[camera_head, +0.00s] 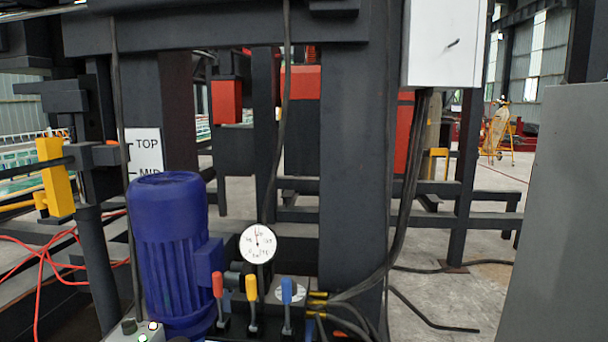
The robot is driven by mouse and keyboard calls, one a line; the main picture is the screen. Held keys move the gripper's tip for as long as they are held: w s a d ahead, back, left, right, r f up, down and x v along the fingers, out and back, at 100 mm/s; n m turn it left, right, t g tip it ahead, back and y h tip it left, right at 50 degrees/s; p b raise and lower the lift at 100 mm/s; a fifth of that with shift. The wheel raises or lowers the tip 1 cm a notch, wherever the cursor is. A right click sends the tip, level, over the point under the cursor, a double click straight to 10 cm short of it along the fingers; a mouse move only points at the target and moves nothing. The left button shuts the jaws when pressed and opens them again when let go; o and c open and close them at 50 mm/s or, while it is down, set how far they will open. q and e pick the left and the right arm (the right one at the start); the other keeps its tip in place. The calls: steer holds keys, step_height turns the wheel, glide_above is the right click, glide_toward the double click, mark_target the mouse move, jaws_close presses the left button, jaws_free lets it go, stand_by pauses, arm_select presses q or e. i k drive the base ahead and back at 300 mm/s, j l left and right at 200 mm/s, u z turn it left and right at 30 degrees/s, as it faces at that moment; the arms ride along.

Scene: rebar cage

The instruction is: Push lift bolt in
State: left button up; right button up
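At the left, a yellow block-shaped handle (55,177) sits beside a dark upright post. A dark horizontal rod (95,157) runs by the yellow handle to a dark bracket on the post. This looks like the lift bolt, but I cannot tell for sure, nor how far in it sits. A white plate (145,152) marked TOP and MID is just right of it. Neither of my grippers is in view.
A blue motor (172,250), a round gauge (258,243) and red, yellow and blue levers (252,300) stand in front. Dark steel columns (352,160) rise behind. A grey panel (560,220) closes off the right. Red cables (45,260) hang at the lower left.

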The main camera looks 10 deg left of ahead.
mark_target(6, 174)
steer(key=k+j+u, duration=0.15)
steer(key=u, duration=0.3)
steer(key=k+j+u, duration=0.1)
steer(key=j+u, duration=0.3)
steer(key=u, duration=0.75)
